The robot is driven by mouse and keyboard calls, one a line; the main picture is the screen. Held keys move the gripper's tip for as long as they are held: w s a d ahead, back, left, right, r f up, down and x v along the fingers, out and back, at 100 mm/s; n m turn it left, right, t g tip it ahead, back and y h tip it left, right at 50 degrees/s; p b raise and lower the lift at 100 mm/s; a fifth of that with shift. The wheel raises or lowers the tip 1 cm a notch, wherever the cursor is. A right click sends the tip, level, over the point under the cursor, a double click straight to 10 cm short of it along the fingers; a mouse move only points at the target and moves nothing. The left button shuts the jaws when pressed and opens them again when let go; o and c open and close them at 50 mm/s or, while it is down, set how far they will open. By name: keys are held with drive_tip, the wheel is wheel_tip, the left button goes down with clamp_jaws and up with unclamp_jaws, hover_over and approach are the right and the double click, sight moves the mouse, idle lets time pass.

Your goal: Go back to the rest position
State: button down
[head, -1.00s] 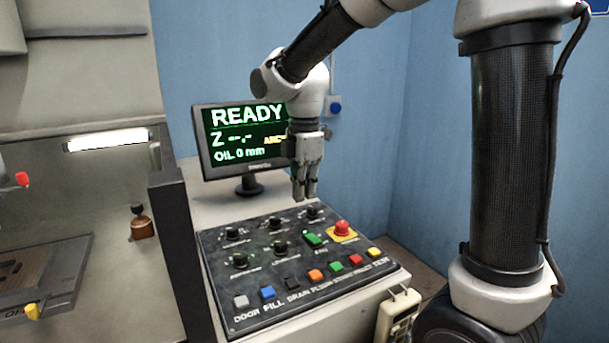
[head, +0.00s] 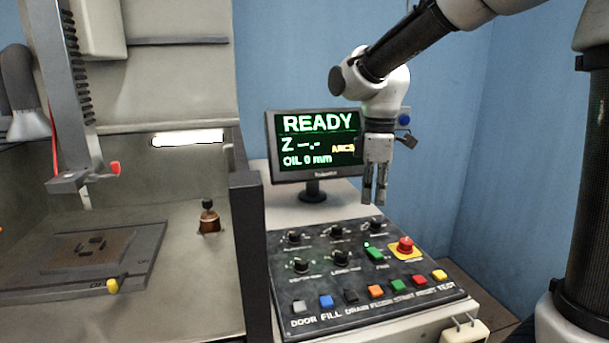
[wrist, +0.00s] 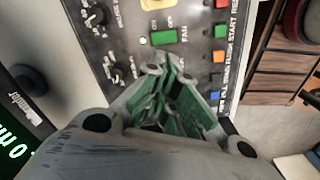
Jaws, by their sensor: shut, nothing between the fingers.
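My gripper (head: 374,198) points down above the back part of the black control panel (head: 290,263), in front of the blue wall. Its fingers are together and hold nothing. In the wrist view the closed fingers (wrist: 180,85) show over the panel, near the green FAN switch (wrist: 164,37). In the head view a gap shows between the fingertips and the panel's knobs. The rest position itself is not marked in any view.
A monitor (head: 314,147) reading READY stands left of my gripper. A red emergency button (head: 405,245) on a yellow base and a row of coloured buttons (head: 375,291) sit on the panel. At left is the machine tank with a dark plate (head: 140,262).

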drive_tip(key=s+d+r+m+t, duration=0.1)
drive_tip(key=s+d+m+t, duration=0.2)
drive_tip(key=s+d+m, duration=1.1)
drive_tip(key=s+d, duration=0.1)
drive_tip(key=s, duration=0.3)
drive_tip(key=c, duration=2.1)
unclamp_jaws()
drive_tip(key=shift+s+d+r+m+t, duration=0.4)
drive_tip(key=shift+s+d+r+t, duration=0.3)
drive_tip(key=shift+s+d, duration=0.1)
drive_tip(key=o, duration=0.3)
drive_tip(key=shift+s+d+r, duration=0.1)
drive_tip(key=shift+d+r, duration=0.05)
drive_tip(key=o, duration=0.3)
drive_tip(key=shift+o, duration=1.1)
drive_tip(key=shift+n+g, duration=0.6)
drive_tip(key=shift+g, duration=0.3)
drive_tip(key=w+a+f, duration=0.2)
drive_tip(key=w, duration=0.1)
drive_tip(key=shift+a+f, duration=0.35)
drive_tip(key=shift+a, duration=0.05)
drive_tip(key=n+g, duration=0.1)
drive_tip(key=g, duration=0.2)
hover_over(370, 247)
wheel_tip(370, 247, down, 6)
drive_tip(key=shift+s+r, duration=0.1)
drive_tip(key=shift+t, duration=0.3)
wheel_tip(370, 247, down, 7)
drive_tip(key=shift+f, duration=0.2)
